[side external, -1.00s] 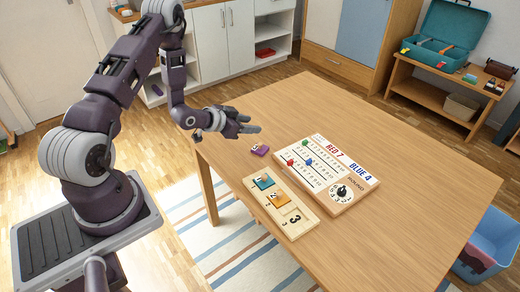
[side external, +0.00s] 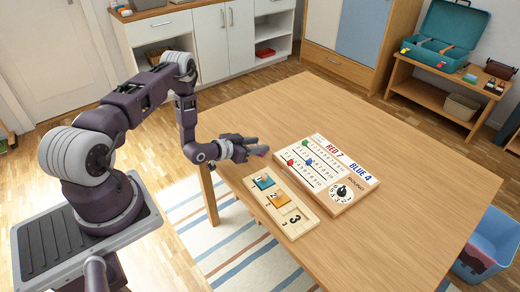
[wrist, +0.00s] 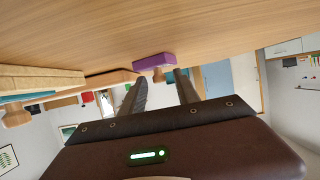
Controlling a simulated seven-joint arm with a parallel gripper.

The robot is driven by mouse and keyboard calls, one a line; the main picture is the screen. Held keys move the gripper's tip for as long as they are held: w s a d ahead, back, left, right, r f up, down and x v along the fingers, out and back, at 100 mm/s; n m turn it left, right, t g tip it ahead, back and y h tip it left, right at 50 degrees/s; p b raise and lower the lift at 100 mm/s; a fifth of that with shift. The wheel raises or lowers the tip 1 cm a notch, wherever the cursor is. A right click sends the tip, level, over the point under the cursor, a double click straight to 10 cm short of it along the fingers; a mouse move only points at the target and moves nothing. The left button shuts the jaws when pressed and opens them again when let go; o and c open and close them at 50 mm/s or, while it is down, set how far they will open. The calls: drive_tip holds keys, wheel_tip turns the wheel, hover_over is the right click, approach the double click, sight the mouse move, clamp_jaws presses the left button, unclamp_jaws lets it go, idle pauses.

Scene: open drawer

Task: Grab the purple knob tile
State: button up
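The purple knob tile (wrist: 154,61) lies flat on the bare tabletop, with its light wooden knob (wrist: 158,75) toward my gripper. In the side view only a sliver of the tile (side external: 263,152) shows, the rest hidden behind my fingers. My gripper (side external: 261,147) is low over the table at the tile. In the wrist view my gripper (wrist: 160,77) has its two dark fingers spread apart, with the knob seen in the gap between their tips. Neither finger clearly touches the knob, and I cannot tell how deep it is between them.
A wooden number tray (side external: 297,229) holds a teal tile (side external: 264,182) and an orange tile (side external: 279,199); its section marked 3 holds no coloured tile. A score board (side external: 357,184) with pegs and a dial lies just right of my gripper. The table's right part is clear.

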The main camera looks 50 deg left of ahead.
clamp_jaws()
drive_tip(key=shift+r, duration=0.1)
